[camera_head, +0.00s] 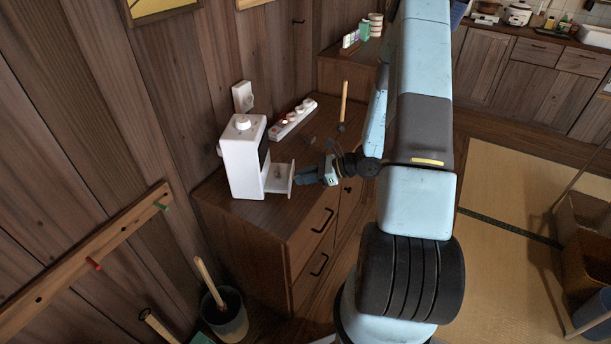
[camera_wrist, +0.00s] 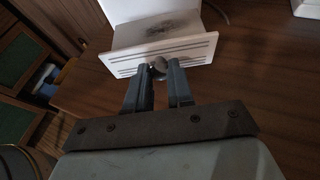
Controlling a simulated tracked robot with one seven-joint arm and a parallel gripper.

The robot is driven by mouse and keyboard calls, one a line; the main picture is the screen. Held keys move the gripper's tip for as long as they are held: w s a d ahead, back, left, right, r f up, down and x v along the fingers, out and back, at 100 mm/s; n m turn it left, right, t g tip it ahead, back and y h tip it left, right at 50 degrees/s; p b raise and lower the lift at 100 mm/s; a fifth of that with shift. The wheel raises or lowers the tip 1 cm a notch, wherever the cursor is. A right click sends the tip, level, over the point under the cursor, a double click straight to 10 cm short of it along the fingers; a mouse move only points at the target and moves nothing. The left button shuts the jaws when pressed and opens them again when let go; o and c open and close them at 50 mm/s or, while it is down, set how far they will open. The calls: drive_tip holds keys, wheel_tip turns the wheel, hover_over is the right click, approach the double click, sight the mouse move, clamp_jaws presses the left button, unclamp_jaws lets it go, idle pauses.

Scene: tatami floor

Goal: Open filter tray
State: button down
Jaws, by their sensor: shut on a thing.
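The white filter unit (camera_head: 243,155) stands upright on a brown wooden cabinet. Its filter tray (camera_head: 279,178) sticks out of the side facing my arm. In the wrist view the tray (camera_wrist: 160,55) shows a white slotted front, a round grey knob (camera_wrist: 158,66) and a dark smudge on the surface behind the front. My gripper (camera_head: 300,176) is at the tray front, and in the wrist view its two fingers (camera_wrist: 159,76) are shut on the knob. The tray's inner end is hidden inside the unit.
A white power strip (camera_head: 292,119) and a hammer-like tool with a wooden handle (camera_head: 344,102) lie on the cabinet (camera_head: 262,222) behind. A wall socket (camera_head: 242,96) is behind the unit. A bucket (camera_head: 225,315) stands on the floor at lower left. The tatami floor at right is partly clear.

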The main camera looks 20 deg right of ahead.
drive_tip(key=c, duration=1)
unclamp_jaws()
drive_tip(key=shift+d, duration=0.1)
drive_tip(key=v, duration=1.3)
drive_tip(key=shift+s+d+r, duration=0.15)
drive_tip(key=shift+d+r, duration=0.05)
drive_tip(key=s+a+r+n+g+h, duration=0.25)
drive_tip(key=a+r+n, duration=0.3)
drive_tip(key=r, duration=0.35)
drive_tip(key=s+a+r+n+g+h, duration=0.25)
drive_tip(key=a+r+n, duration=0.3)
drive_tip(key=r, duration=0.35)
drive_tip(key=s+r+n+t+h, duration=0.1)
drive_tip(key=s+r+n+h, duration=0.1)
drive_tip(key=s+r+n, duration=0.2)
drive_tip(key=s+a+r+n+t+h, duration=0.1)
drive_tip(key=s+r+n+t+h, duration=0.1)
drive_tip(key=r, duration=0.5)
drive_tip(key=s+a+r+n+t+h, duration=0.1)
drive_tip(key=s+r+n+h, duration=0.2)
drive_tip(key=s+r+n, duration=0.2)
drive_tip(key=shift+s+r+n+t, duration=0.2)
drive_tip(key=shift+s+n, duration=0.05)
drive_tip(key=shift+s, duration=0.5)
drive_tip(key=shift+s+r+n+t, duration=0.2)
drive_tip(key=shift+s+n, duration=0.05)
drive_tip(key=shift+s, duration=0.55)
